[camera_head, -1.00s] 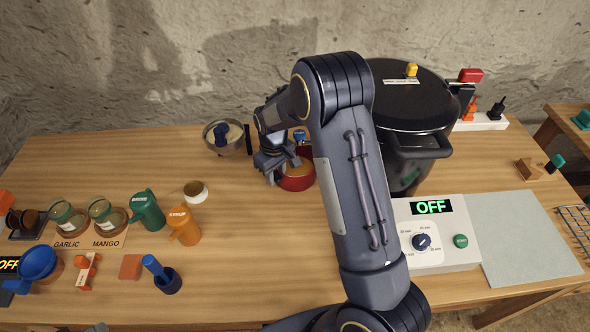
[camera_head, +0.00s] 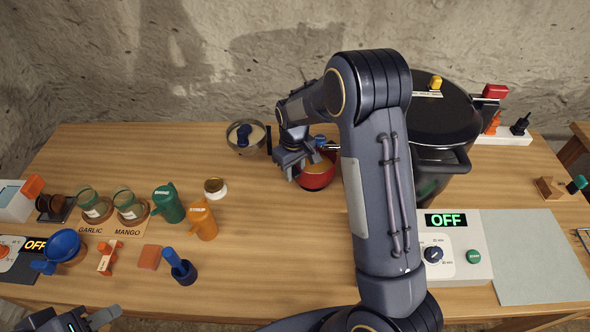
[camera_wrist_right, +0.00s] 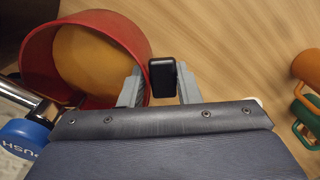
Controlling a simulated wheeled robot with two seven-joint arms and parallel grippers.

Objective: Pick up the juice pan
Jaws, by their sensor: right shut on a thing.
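The juice pan (camera_head: 318,178) is a small red pan with orange contents, at the back middle of the table, left of the big black pot. In the right wrist view the red pan (camera_wrist_right: 38,62) fills the upper left, and its black handle (camera_wrist_right: 163,72) stands between my fingers. My right gripper (camera_head: 288,166) is shut on that handle; its fingers also show in the wrist view (camera_wrist_right: 158,88). I cannot tell whether the pan touches the table. My left gripper (camera_head: 95,318) is at the lower left edge, partly cut off, away from the pan.
A metal bowl (camera_head: 232,135) stands just left of the pan. The black pot (camera_head: 440,120) and a control box reading OFF (camera_head: 480,235) are on the right. Jars, green (camera_head: 168,205) and orange (camera_head: 202,222) containers stand on the left. The middle table is clear.

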